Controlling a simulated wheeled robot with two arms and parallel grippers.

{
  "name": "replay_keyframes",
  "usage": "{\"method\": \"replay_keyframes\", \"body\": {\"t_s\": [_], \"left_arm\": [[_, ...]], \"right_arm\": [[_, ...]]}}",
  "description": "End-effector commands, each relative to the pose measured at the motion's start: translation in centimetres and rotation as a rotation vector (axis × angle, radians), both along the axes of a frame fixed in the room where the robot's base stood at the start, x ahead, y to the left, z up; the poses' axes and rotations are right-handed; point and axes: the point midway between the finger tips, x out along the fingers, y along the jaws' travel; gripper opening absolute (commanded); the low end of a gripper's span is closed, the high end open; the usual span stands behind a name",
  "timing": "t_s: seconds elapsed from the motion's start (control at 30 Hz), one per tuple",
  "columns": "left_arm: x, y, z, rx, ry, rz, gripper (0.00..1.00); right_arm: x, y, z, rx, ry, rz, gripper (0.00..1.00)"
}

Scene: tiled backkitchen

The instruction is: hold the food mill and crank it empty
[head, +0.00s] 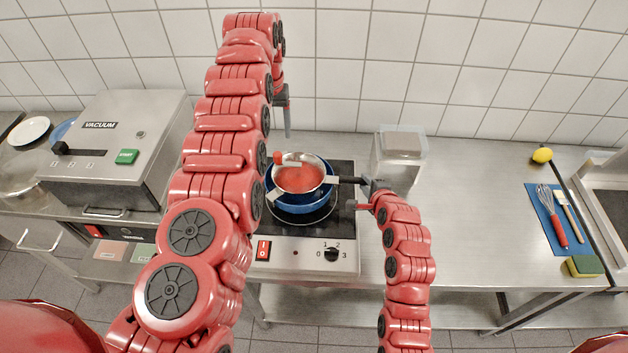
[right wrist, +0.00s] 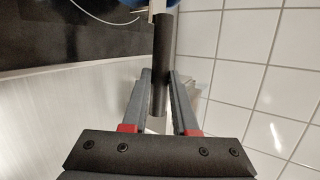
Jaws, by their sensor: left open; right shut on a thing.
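The food mill (head: 318,165) is a steel bowl with red food in it, seated on a blue pot (head: 300,208) on the hob. Its crank (head: 282,156) has a red knob at the bowl's back left. Its black handle (head: 346,180) points right. My right gripper (head: 366,184) is shut on this handle; in the right wrist view the handle (right wrist: 161,50) runs between the fingers (right wrist: 160,78). My left gripper (head: 287,132) is open and empty, pointing down behind and above the crank knob, apart from it. The pot's inside is hidden by the mill.
The hob (head: 336,238) has a red switch and a dial. A vacuum machine (head: 110,150) stands left. A steel container (head: 398,155) stands close behind my right gripper. A blue mat (head: 560,240) with a whisk, a lemon (head: 542,155) and a sponge (head: 585,266) lie right. The right-centre counter is clear.

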Motion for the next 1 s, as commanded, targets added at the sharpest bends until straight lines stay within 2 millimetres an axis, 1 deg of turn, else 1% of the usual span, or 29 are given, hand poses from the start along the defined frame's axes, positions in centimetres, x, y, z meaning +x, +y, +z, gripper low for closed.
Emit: {"method": "replay_keyframes", "body": {"t_s": [0.17,0.23,0.57,1.0], "left_arm": [[0.0,0.0,0.02,0.0,0.0,0.0,0.68],[0.01,0.01,0.03,0.0,0.0,0.0,0.62],[0.45,0.25,0.36,-0.001,-0.006,0.002,0.62],[-0.25,0.08,-0.24,0.001,0.002,0.001,0.62]], "right_arm": [[0.07,0.01,0.24,0.003,-0.004,-0.001,0.0],[0.07,0.01,0.24,0.003,-0.004,-0.001,0.0],[0.08,0.02,0.27,0.003,-0.004,-0.001,0.0],[0.08,0.01,0.26,0.003,-0.004,-0.001,0.0]]}}
